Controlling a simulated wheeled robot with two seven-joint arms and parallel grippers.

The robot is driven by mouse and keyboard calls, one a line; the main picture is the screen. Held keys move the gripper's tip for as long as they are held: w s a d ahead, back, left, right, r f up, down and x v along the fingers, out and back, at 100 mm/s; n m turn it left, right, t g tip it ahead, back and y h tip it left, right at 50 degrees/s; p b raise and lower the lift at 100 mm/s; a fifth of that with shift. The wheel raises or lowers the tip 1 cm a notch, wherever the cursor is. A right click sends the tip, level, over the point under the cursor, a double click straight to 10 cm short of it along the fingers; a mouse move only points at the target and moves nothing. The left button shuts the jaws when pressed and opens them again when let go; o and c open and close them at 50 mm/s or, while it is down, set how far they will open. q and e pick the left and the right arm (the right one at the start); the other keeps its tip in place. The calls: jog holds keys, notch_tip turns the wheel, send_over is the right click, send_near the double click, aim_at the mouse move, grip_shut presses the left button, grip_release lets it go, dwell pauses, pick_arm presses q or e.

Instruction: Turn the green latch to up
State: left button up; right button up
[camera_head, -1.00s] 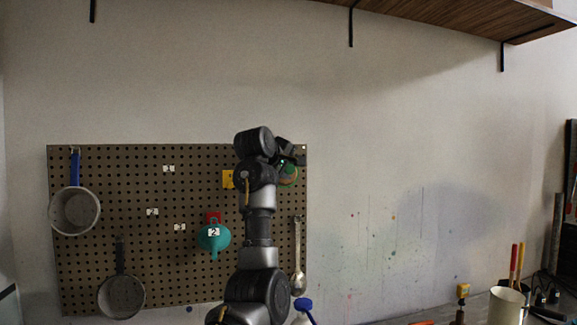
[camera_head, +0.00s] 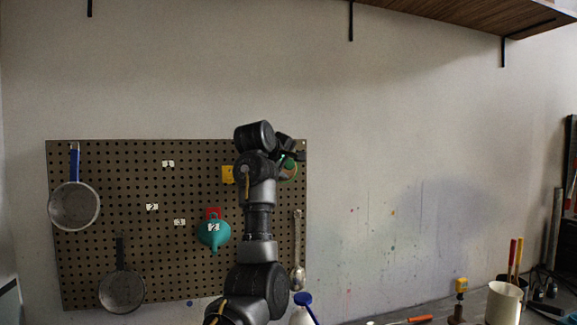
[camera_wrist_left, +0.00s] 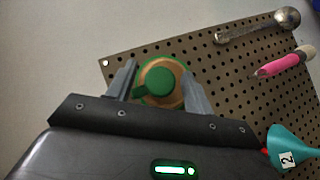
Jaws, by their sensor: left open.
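The green latch (camera_wrist_left: 163,80) shows in the left wrist view as a round green knob with a short tab toward the lower left, set on a tan-orange disc. It is on the upper right part of the pegboard (camera_head: 120,170). My left gripper (camera_wrist_left: 160,85) is open, with one finger on each side of the latch. I cannot tell whether the fingers touch it. In the head view, my left gripper (camera_head: 288,157) partly hides the latch (camera_head: 290,167). My right gripper is out of view.
On the board hang a teal funnel (camera_head: 213,233), a blue-handled pot (camera_head: 75,206), a dark pan (camera_head: 121,291) and a metal spoon (camera_head: 298,270). A yellow piece (camera_head: 228,174) sits left of my arm. A white mug (camera_head: 503,303) stands at right.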

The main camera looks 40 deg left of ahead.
pick_arm(q)
jog(key=b+v, duration=0.4)
jog(key=v, duration=0.6)
jog(key=shift+s+r, duration=0.2)
jog(key=shift+s, duration=0.1)
